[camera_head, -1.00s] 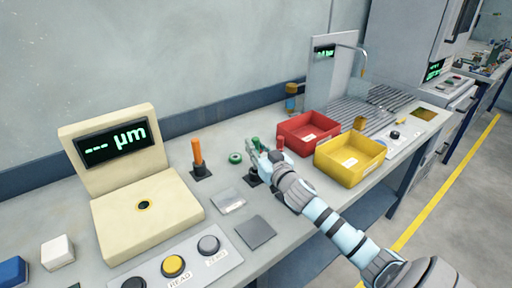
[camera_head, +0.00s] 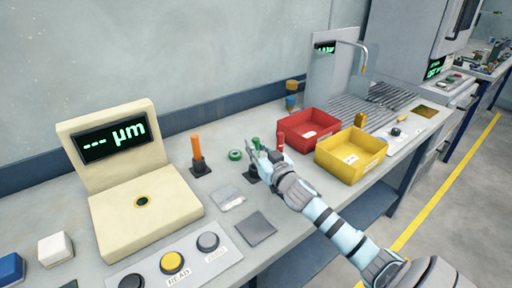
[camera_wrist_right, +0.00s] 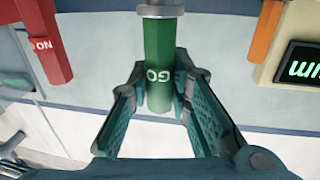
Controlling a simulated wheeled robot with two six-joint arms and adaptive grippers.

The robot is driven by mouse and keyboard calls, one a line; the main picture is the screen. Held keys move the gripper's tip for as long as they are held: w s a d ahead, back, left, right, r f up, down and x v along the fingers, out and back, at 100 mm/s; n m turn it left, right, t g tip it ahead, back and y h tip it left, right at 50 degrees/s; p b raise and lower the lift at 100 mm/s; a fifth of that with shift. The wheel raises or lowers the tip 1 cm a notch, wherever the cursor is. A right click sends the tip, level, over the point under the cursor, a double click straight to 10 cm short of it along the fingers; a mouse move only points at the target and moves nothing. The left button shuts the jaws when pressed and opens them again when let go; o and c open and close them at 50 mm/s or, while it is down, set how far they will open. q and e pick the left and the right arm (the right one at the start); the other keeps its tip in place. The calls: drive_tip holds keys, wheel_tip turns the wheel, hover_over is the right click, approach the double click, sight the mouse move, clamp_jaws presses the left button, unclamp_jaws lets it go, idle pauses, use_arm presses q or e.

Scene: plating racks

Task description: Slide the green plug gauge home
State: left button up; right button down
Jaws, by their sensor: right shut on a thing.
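The green plug gauge shows in the right wrist view (camera_wrist_right: 160,65) as a green handle marked GO, with a steel collar at the picture's top. In the head view its green top (camera_head: 256,143) stands above my right gripper (camera_head: 262,158). My right gripper, also in the right wrist view (camera_wrist_right: 160,115), is shut on the green handle. A dark block (camera_head: 252,178) shows just under the gripper; whether the gauge is in it is hidden. My left gripper is not in view.
An orange plug gauge (camera_head: 197,148) stands in a dark holder to the left. A red gauge (camera_head: 281,138) is close behind my gripper. Red (camera_head: 305,133) and yellow (camera_head: 350,160) bins stand right. A cream gauge reader (camera_head: 170,205) stands left, with buttons (camera_head: 171,263) in front.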

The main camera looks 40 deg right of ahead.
drive_tip(key=shift+f+b, duration=0.85)
drive_tip(key=shift+f, duration=0.2)
drive_tip(key=c, duration=1.4)
unclamp_jaws()
drive_tip(key=shift+s+a, duration=0.1)
drive_tip(key=shift+s, duration=0.3)
drive_tip(key=s, duration=0.3)
drive_tip(key=s+a, duration=0.1)
drive_tip(key=s, duration=0.3)
drive_tip(key=s+a, duration=0.1)
drive_tip(key=s, duration=0.3)
